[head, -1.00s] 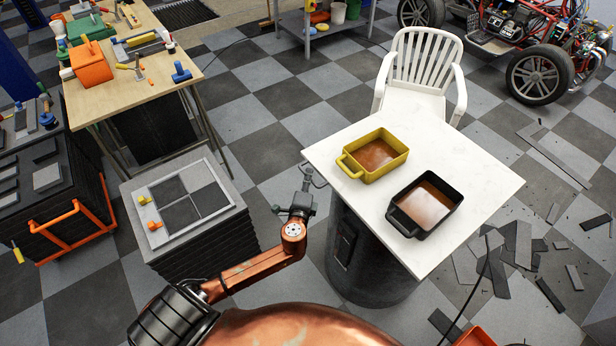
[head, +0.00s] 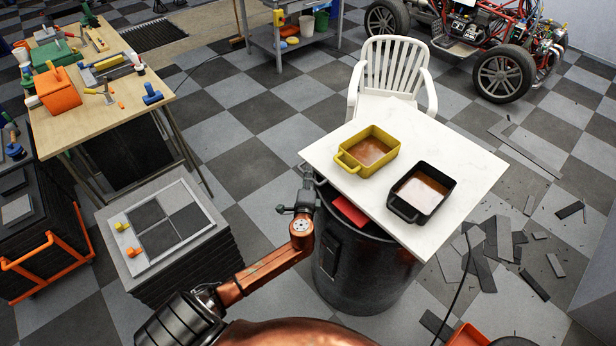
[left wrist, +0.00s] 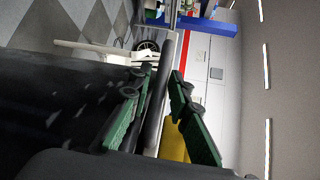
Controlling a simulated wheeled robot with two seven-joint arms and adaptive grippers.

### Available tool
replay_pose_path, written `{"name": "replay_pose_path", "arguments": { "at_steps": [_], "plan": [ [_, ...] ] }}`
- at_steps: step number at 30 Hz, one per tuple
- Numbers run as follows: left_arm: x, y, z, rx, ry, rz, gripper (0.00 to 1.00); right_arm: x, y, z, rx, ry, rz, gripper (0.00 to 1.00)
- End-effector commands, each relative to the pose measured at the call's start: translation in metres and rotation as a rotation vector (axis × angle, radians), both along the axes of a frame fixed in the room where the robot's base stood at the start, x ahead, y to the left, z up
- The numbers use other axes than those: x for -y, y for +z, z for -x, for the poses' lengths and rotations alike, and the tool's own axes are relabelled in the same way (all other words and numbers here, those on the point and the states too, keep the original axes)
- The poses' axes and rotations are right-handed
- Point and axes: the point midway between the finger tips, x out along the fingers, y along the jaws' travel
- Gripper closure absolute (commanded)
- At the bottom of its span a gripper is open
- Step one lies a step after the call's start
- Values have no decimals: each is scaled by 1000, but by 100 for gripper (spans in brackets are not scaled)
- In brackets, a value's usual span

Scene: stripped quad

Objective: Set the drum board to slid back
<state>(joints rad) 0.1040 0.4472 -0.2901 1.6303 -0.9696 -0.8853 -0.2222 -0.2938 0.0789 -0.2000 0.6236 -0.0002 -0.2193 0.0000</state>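The drum board (head: 440,185) is a white marbled slab lying flat on the dark drum (head: 345,270). It is set toward the back right, so part of the drum's mouth shows at the front left with something red (head: 350,212) inside. My left gripper (head: 302,190) is at the board's left edge. In the left wrist view a dark round bar (left wrist: 163,95) runs between the two green-padded fingers of my left gripper (left wrist: 168,105). I cannot tell whether they clamp it. My right gripper is not in view.
A yellow pan (head: 368,150) and a black pan (head: 421,193) with brown liquid stand on the board. A white chair (head: 393,75) is close behind it. A low stack with a tiled top (head: 165,225) stands left. Dark scraps (head: 490,265) litter the floor at right.

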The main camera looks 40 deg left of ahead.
Motion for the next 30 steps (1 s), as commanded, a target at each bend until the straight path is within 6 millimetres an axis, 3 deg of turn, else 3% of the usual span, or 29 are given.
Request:
{"name": "replay_pose_path", "arguments": {
  "at_steps": [3,14,30],
  "plan": [
    [1,0,0,0,-1,0,74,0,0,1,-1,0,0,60],
    [5,0,5,-1,-2,1,74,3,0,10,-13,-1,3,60],
    [56,13,87,-2,-1,1,74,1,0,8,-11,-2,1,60]
  ]
}}
